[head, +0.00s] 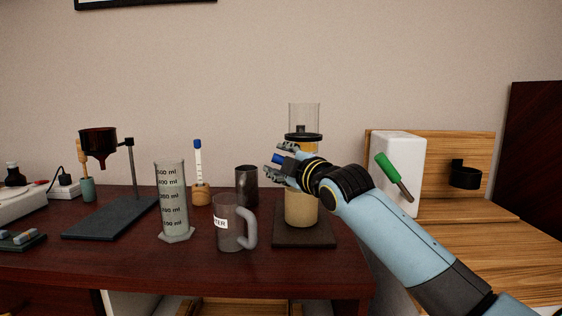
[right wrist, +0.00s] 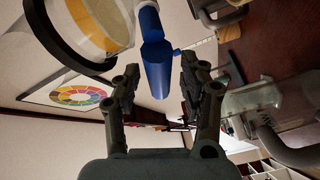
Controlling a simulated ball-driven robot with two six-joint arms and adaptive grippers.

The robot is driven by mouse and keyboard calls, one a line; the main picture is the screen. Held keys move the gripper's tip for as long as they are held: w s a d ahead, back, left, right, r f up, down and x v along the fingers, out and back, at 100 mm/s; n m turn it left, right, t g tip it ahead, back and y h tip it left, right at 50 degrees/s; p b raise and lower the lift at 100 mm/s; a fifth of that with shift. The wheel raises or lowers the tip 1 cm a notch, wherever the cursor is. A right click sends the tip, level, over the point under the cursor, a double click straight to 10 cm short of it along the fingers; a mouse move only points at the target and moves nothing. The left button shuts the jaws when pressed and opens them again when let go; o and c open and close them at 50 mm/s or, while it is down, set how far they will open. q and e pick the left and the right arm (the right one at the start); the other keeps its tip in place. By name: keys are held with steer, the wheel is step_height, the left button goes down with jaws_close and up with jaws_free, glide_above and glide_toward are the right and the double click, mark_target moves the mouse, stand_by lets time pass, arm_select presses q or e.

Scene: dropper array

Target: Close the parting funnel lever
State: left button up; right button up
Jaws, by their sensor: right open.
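The parting funnel (head: 304,118) stands upright at the right of the dark table. It has a clear glass top, a black ring and pale yellow contents lower down. Its blue lever (head: 277,158) sticks out to the left at my right gripper (head: 284,160). In the right wrist view the blue lever (right wrist: 155,58) lies between the two open fingers of my right gripper (right wrist: 160,85), with gaps visible beside it. My right forearm and hand hide the funnel's middle in the head view. My left gripper is not in view.
A grey mug (head: 229,232), a graduated cylinder (head: 172,205) and a dark cup (head: 246,185) stand left of the funnel. A dark stand with a brown funnel (head: 98,142) is farther left. A white block (head: 397,160) and green-handled tool (head: 387,167) are at right.

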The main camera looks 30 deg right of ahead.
jaws_close()
stand_by(0.4)
steer(key=n+p, duration=0.1)
steer(key=p, duration=0.1)
steer(key=n+g+p, duration=0.1)
steer(key=p, duration=0.2)
steer(key=shift+a+f+n+g, duration=0.2)
steer(key=shift+f+n+g, duration=0.1)
steer(key=shift+f, duration=0.1)
steer(key=shift+f+n+h+p, duration=0.3)
steer(key=shift+f+n+p, duration=0.15)
steer(key=shift+p, duration=0.25)
steer(key=shift+f, duration=0.2)
jaws_free()
